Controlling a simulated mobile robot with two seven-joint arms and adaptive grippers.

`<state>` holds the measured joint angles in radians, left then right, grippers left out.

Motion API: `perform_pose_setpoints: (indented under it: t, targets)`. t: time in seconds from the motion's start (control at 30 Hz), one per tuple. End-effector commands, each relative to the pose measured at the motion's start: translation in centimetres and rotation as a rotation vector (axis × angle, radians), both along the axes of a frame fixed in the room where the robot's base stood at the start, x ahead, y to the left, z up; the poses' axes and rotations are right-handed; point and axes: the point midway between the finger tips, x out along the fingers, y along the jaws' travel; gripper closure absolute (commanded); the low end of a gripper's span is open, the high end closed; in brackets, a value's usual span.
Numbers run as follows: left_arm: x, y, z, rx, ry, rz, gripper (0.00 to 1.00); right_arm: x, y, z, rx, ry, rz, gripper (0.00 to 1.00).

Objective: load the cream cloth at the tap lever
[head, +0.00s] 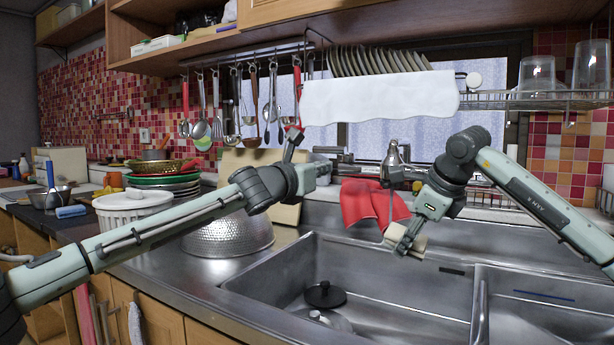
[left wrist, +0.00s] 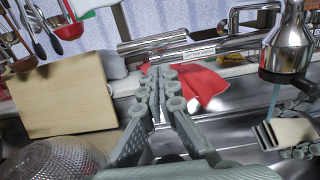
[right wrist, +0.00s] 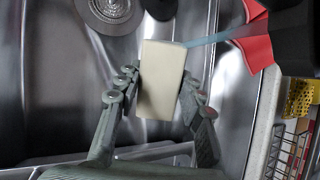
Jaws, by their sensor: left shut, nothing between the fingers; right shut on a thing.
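The cream cloth (head: 405,240), a flat pale block in shape, is held over the sink by my right gripper (head: 408,232). The right wrist view shows the cream cloth (right wrist: 161,80) between the fingers. The chrome tap (left wrist: 290,45) has a thin pale blue stream (left wrist: 274,98) running from its spout down to the cloth. My left gripper (left wrist: 160,78) is shut and empty, in front of the horizontal chrome tap body (left wrist: 200,52). Its contact with the tap lever cannot be told. In the head view my left gripper (head: 322,172) is left of the tap (head: 395,160).
A red cloth (head: 365,203) hangs over the sink's back edge. The sink (head: 400,295) holds a black round lid (head: 325,294). A hammered metal bowl (head: 228,238) and a white pot (head: 133,208) stand left on the counter. Utensils hang from the rail (head: 250,52) above.

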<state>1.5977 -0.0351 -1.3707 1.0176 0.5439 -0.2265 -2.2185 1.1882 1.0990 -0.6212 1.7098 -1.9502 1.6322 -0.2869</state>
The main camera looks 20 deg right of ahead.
Motion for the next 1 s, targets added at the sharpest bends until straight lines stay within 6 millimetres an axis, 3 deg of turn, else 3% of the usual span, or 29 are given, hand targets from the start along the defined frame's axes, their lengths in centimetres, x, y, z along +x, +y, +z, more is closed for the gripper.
perform_pose_setpoints:
  t: [0.1, 0.4, 0.6, 0.83, 1.0]
  targets:
    - [-0.5, 0.8, -2.7, -0.001, 0.004, 0.000, 1.00, 0.0, 0.0, 0.0, 0.000, 0.000, 0.000, 0.85]
    - [-4.6, 5.6, -1.3, 0.000, -0.003, -0.001, 1.00, 0.0, 0.0, 0.0, 0.000, 0.000, 0.000, 0.85]
    - [-6.4, 7.7, -1.0, 0.000, -0.001, 0.001, 1.00, 0.0, 0.0, 0.0, 0.000, 0.000, 0.000, 0.85]
    - [-7.2, 7.7, -0.6, -0.085, 0.081, -0.017, 1.00, 0.0, 0.0, 0.0, 0.000, 0.000, 0.000, 0.85]
    - [-7.7, 6.2, 0.7, -0.375, 0.371, -0.079, 1.00, 0.0, 0.0, 0.0, 0.000, 0.000, 0.000, 0.85]
